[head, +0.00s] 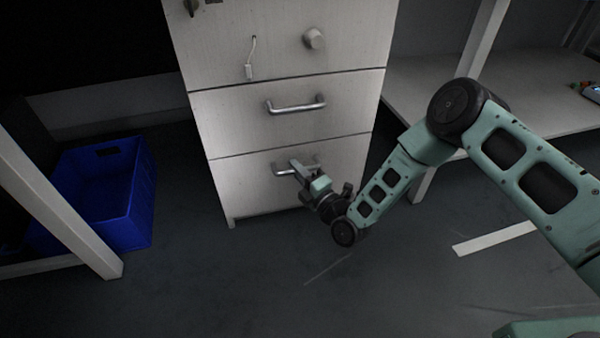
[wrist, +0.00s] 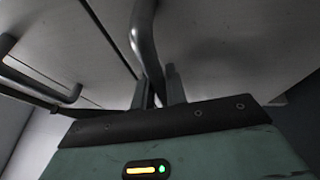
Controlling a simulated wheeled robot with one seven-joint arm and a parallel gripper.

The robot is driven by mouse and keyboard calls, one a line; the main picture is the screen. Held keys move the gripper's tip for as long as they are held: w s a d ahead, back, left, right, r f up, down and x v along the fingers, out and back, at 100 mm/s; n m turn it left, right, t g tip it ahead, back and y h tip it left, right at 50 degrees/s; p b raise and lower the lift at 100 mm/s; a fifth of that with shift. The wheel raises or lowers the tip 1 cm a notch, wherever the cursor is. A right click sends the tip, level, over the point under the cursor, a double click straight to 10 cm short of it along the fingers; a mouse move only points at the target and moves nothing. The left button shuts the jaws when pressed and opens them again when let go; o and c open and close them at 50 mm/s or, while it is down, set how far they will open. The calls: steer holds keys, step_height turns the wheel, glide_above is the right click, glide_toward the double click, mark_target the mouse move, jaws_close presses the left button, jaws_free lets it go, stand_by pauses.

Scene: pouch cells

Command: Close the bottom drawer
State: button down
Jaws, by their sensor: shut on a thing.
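The bottom drawer (head: 250,187) is the lowest front of a white cabinet. In the head view its front looks about flush with the drawer above; any small gap is hard to tell. Its metal bar handle (head: 280,170) is partly covered by my gripper (head: 298,168). My gripper is shut on this handle. In the wrist view the handle (wrist: 146,45) runs down between the two fingers (wrist: 160,92), and the drawer front (wrist: 230,40) is close beyond it.
The middle drawer has a bar handle (head: 296,105), also in the wrist view (wrist: 40,85). A blue crate (head: 128,215) stands left. A white strip (head: 492,239) lies on the floor, right. Floor before the cabinet is clear.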

steer(key=c, duration=1.4)
jaws_free()
steer(key=shift+w, duration=0.3)
steer(key=shift+s, duration=0.1)
steer(key=p+v, duration=0.7)
steer(key=v, duration=1)
steer(key=shift+s+p, duration=0.2)
steer(key=shift+p, duration=0.2)
steer(key=shift+d, duration=0.1)
